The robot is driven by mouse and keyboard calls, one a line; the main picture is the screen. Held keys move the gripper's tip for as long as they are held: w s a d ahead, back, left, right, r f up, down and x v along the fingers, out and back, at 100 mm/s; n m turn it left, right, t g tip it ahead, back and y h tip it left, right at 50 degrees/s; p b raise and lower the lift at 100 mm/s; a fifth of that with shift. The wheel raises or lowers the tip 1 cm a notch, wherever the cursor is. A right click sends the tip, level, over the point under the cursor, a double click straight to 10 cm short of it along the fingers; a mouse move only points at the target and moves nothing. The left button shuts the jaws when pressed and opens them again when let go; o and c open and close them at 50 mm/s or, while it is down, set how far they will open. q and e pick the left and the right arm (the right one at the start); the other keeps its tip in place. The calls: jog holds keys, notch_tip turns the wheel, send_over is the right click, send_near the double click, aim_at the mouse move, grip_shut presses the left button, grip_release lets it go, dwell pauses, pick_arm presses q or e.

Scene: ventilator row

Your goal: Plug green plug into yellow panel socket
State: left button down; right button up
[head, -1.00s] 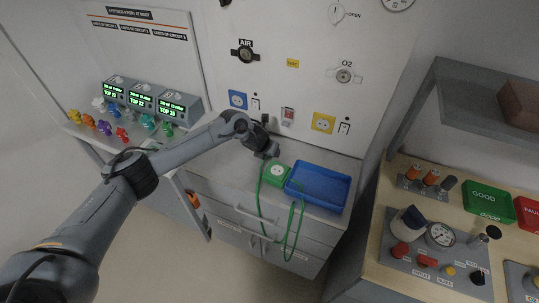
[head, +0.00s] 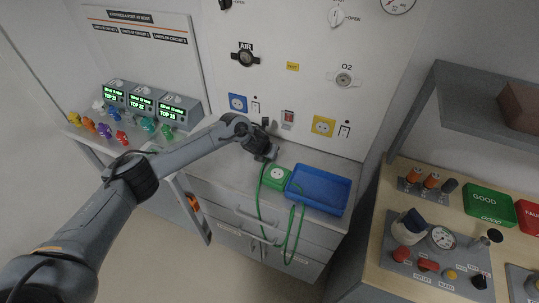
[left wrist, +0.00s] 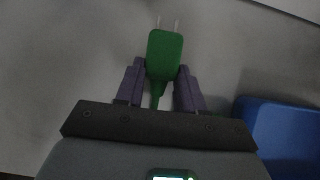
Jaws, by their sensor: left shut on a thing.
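My left gripper (left wrist: 160,88) is shut on the green plug (left wrist: 164,55) in the left wrist view. The plug's two metal pins point away from the gripper, and its cable runs back between the fingers. In the head view my left gripper (head: 268,155) is above the grey counter, just behind the green block; the plug cannot be made out there. The yellow panel socket (head: 323,125) is on the white wall, up and to the right of the gripper and apart from it. My right gripper is not in view.
A green block with a white round socket (head: 276,175) and a blue tray (head: 318,190) stand on the counter. A green cable (head: 289,240) hangs over the drawers. A blue socket (head: 238,102) and a red switch (head: 288,117) are on the wall.

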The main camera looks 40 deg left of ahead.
pick_arm(q)
jog(key=shift+r, duration=0.15)
jog(key=shift+r+p, duration=1.15)
jog(key=shift+r, duration=0.2)
